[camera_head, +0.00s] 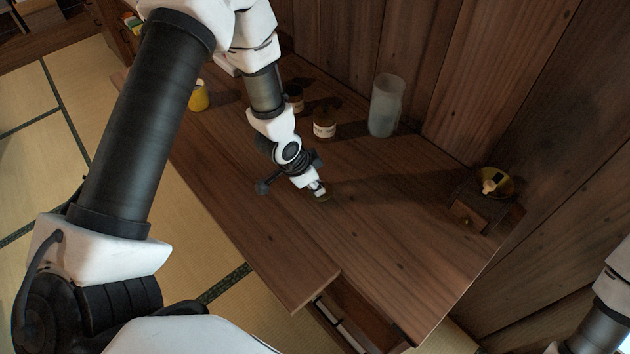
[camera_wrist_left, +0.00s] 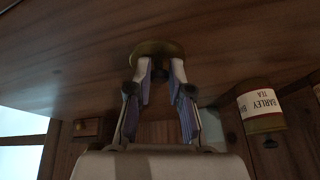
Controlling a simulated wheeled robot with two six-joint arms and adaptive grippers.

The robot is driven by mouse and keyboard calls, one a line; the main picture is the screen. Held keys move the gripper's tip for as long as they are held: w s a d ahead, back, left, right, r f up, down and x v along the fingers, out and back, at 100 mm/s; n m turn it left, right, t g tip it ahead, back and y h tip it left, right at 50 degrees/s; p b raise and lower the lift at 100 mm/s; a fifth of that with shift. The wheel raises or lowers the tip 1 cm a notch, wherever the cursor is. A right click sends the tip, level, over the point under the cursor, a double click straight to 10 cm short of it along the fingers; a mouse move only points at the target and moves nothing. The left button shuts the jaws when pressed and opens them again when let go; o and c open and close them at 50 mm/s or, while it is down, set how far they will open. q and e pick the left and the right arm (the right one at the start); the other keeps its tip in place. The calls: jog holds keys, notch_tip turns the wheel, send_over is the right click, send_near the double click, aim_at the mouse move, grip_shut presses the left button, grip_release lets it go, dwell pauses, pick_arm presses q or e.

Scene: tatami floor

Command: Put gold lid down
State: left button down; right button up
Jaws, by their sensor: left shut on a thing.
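The gold lid (camera_wrist_left: 150,49) is a small round disc at the tips of my left gripper (camera_wrist_left: 160,70) in the left wrist view. The fingers are closed on its knob. In the head view my left gripper (camera_head: 318,187) is low over the middle of the wooden table (camera_head: 380,230), and the lid (camera_head: 326,196) shows only as a thin edge beneath the tips. The lid is at or very near the tabletop; I cannot tell if it touches. My right gripper is outside both views.
A labelled jar (camera_head: 325,124), which reads as barley tea in the wrist view (camera_wrist_left: 262,108), stands behind the gripper. Another jar (camera_head: 293,98), a clear cylinder (camera_head: 386,105) and a yellow cup (camera_head: 198,96) are nearby. A small wooden box (camera_head: 468,217) is right. The front tabletop is clear.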

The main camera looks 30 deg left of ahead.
pick_arm(q)
jog(key=shift+f, duration=0.2)
jog(key=c, duration=1.1)
grip_release()
jog(key=shift+o, duration=0.2)
jog(key=shift+r, duration=0.2)
jog(key=p+v, duration=0.2)
jog(key=v, duration=1)
